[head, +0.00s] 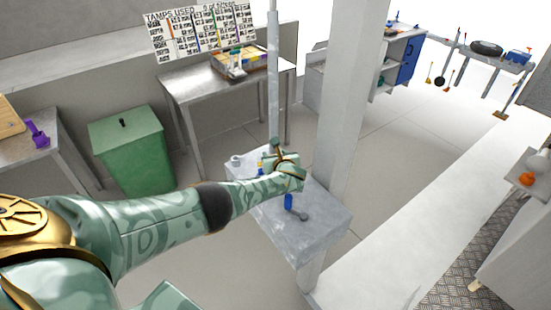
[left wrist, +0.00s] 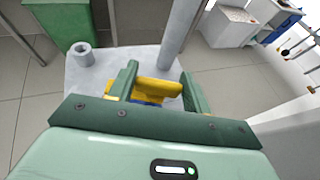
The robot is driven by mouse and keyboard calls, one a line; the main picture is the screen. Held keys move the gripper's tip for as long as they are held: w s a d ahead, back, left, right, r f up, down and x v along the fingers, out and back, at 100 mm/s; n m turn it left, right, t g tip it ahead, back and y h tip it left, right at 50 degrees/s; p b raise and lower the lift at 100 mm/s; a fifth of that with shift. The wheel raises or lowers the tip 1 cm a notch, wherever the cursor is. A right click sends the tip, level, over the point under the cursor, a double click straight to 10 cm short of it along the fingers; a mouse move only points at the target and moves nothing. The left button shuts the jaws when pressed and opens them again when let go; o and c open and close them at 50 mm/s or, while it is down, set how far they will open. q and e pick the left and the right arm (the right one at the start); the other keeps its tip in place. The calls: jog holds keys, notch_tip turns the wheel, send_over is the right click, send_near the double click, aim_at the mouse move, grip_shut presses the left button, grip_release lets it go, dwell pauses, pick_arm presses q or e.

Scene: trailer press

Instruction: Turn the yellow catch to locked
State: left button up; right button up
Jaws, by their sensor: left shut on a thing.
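My left gripper (head: 286,160) is above the small grey table, next to the upright grey post. In the left wrist view its two green fingers (left wrist: 160,88) are shut on the yellow catch (left wrist: 158,87), which spans the gap between them. A bit of blue (left wrist: 148,100) shows just below the catch. In the head view the hand and forearm cover most of the catch, and I cannot tell its turned position. My right gripper is not in view.
The grey table (head: 325,228) carries a blue cylinder (head: 288,201), a grey round piece (head: 304,216) and a grey ring, which shows in the left wrist view (left wrist: 84,54). The post (head: 274,90) rises close behind the hand. A green bin (head: 130,150) and a steel table (head: 190,85) stand beyond.

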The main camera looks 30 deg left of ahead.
pick_arm(q)
jog(key=n+g+y+b, duration=0.1)
jog(key=b, duration=0.1)
jog(key=n+g+y+b, duration=0.1)
jog(key=n+b, duration=0.1)
jog(key=shift+f+g, duration=0.2)
jog(key=shift+g, duration=0.1)
jog(key=shift+r+n+g+y+b, duration=0.1)
jog(key=shift+n+g+y+b, duration=0.4)
jog(key=shift+b, duration=0.3)
jog(key=shift+r+n+g+b, duration=0.25)
jog(key=shift+n+g+b, duration=0.05)
jog(key=shift+g+b, duration=0.15)
jog(key=shift+w, duration=0.1)
jog(key=o, duration=1)
